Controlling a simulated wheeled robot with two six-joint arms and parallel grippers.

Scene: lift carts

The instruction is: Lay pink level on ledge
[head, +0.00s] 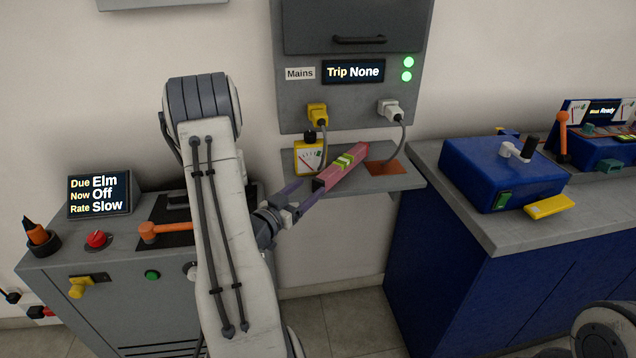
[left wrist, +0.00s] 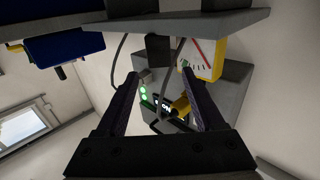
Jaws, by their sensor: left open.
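The pink level (head: 330,178), with a yellow-green vial window in its middle, lies at a slant on the grey ledge (head: 405,183) below the mains panel. Its near end reaches the ledge's front edge. My left gripper (head: 306,190) is open at the near left end of the level, its dark fingers apart. In the left wrist view the gap between the fingers (left wrist: 160,95) holds no level, and the level does not show there. The ledge (left wrist: 160,27) crosses the top of that view. My right gripper is out of view.
A yellow meter (head: 308,158) stands on the ledge left of the level, and an orange-brown patch (head: 385,167) lies right of it. Cables hang from the yellow plug (head: 317,114) and white plug (head: 389,109). A blue box (head: 490,172) sits on the right counter.

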